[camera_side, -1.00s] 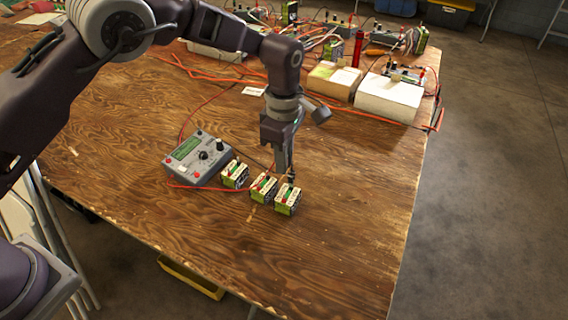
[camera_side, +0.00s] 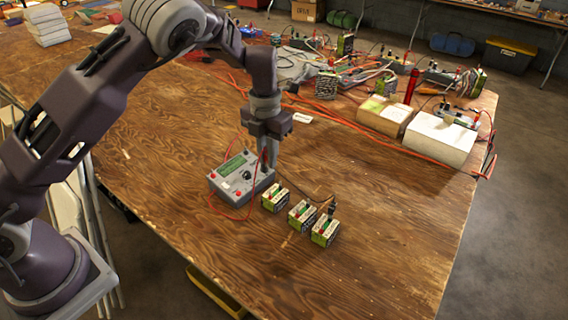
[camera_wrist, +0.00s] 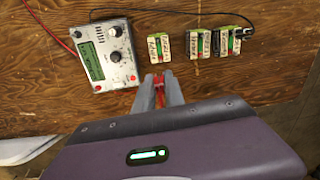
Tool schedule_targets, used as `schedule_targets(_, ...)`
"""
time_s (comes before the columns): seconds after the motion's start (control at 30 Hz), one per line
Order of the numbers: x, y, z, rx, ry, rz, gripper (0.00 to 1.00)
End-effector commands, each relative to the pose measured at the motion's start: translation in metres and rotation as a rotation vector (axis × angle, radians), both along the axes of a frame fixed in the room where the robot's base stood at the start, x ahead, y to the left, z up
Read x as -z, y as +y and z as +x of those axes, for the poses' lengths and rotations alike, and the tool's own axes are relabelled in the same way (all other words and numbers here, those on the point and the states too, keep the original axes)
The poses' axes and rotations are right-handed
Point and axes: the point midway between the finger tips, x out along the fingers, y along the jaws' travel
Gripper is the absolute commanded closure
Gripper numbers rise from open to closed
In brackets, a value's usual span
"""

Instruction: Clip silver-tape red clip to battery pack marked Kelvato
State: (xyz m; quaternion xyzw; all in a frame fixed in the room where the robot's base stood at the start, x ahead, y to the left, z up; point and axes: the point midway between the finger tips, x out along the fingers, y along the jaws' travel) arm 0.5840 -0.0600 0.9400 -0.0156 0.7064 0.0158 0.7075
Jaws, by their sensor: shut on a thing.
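My gripper (camera_side: 268,160) is beside the right edge of the grey charger (camera_side: 225,182), above the table. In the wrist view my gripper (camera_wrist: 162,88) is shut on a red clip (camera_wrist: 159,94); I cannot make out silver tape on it. Three green-and-white battery packs stand in a row right of the charger: left pack (camera_side: 275,198), middle pack (camera_side: 302,215) and right pack (camera_side: 325,231). They also show in the wrist view as left (camera_wrist: 158,49), middle (camera_wrist: 197,44) and right (camera_wrist: 228,43). Their handwritten labels are too small to read surely.
A black clip (camera_wrist: 246,30) on a dark lead sits at the right pack. A red lead (camera_side: 232,214) loops in front of the charger. White blocks (camera_side: 440,138), red cables and other gear fill the table's back. The front right of the table is clear.

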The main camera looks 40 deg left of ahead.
Motion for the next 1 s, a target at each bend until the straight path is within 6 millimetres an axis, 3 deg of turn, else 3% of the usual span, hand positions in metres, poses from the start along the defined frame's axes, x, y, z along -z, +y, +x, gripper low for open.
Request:
schedule_targets(0.2,0.022,-0.001,-0.001,0.008,0.003,-0.001,1.00)
schedule_targets(0.67,0.027,-0.001,0.000,0.012,0.001,0.000,1.00)
schedule_targets(1.0,0.051,-0.001,-0.001,0.012,0.003,0.000,1.00)
